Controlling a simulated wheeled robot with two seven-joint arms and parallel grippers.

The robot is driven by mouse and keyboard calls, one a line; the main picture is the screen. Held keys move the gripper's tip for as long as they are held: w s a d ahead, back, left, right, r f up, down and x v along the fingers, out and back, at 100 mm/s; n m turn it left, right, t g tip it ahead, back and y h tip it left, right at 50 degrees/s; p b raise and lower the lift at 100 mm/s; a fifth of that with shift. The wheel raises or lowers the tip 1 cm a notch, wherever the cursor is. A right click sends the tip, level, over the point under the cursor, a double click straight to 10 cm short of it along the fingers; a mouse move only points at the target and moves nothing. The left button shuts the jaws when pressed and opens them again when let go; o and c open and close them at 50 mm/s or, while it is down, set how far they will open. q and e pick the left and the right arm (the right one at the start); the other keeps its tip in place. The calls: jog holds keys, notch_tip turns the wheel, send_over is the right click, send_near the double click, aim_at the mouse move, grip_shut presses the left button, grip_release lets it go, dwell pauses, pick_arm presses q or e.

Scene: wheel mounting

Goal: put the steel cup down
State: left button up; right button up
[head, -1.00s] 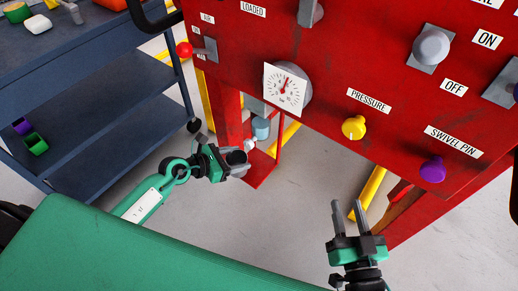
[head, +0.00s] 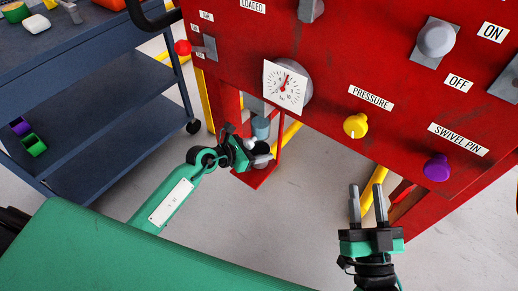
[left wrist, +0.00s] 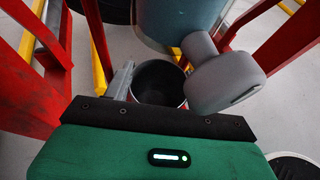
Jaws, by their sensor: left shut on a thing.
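The steel cup (head: 262,160) is a small grey cup with a dark inside. My left gripper (head: 258,154) is shut on it and holds it low under the red panel, over a red ledge (head: 250,180). In the left wrist view the cup's open mouth (left wrist: 158,80) faces the camera, with one finger at its left. The other finger is hidden behind a grey rounded knob or spout. I cannot tell whether the cup touches the ledge. My right gripper (head: 366,190) is open and empty in front of the panel.
A blue-grey cylinder (head: 261,127) is just above the cup; its grey knob or spout (left wrist: 222,78) is close to my left gripper. Red posts (left wrist: 30,70) stand on both sides. The red panel (head: 330,70) overhangs. A blue cart (head: 100,110) stands at the left.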

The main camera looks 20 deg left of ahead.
pick_arm(q)
jog(key=shift+f, duration=0.15)
jog(key=o, duration=0.8)
